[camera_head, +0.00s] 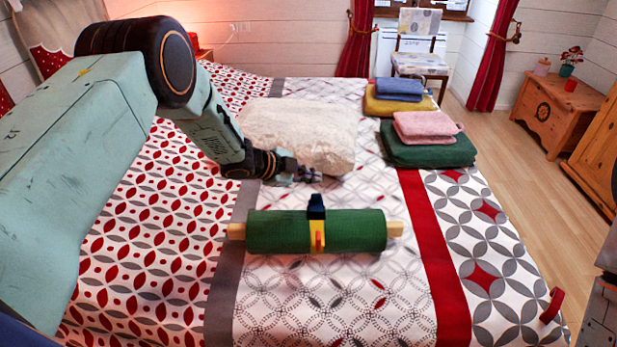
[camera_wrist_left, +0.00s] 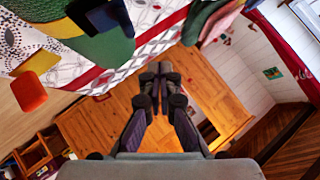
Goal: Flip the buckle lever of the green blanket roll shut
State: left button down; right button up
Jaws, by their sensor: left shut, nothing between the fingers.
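The green blanket roll (camera_head: 275,232) lies crosswise on the bed, with pale wooden ends showing on both sides. A yellow buckle band (camera_head: 317,228) wraps its middle. A dark blue upright piece (camera_head: 316,203) stands on top of the band, and a red-orange tab (camera_head: 319,242) shows on its front; I cannot tell for certain which is the lever. My left gripper (camera_head: 300,174) is shut and empty, behind the roll, apart from it. The left wrist view shows its closed fingers (camera_wrist_left: 155,78) and part of a green form (camera_wrist_left: 95,50) at upper left. My right gripper is out of view.
A cream fluffy throw (camera_head: 300,130) lies behind the roll. Folded green and pink blankets (camera_head: 428,148) and blue and yellow ones (camera_head: 398,98) are stacked at back right. A red object (camera_head: 552,305) is near the bed's right edge. The bed in front of the roll is clear.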

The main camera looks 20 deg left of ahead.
pick_arm(q)
jog(key=s+a+r+p, duration=0.2)
jog(key=s+a+r, duration=0.2)
jog(key=a+r, duration=0.2)
notch_tip(320, 180, up, 3)
jog(key=shift+a+f, duration=0.2)
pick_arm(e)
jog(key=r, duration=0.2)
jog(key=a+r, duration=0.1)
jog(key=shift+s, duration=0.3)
pick_arm(q)
jog(key=shift+w+f, duration=0.1)
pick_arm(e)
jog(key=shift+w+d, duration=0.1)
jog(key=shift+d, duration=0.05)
pick_arm(q)
jog(key=shift+s, duration=0.2)
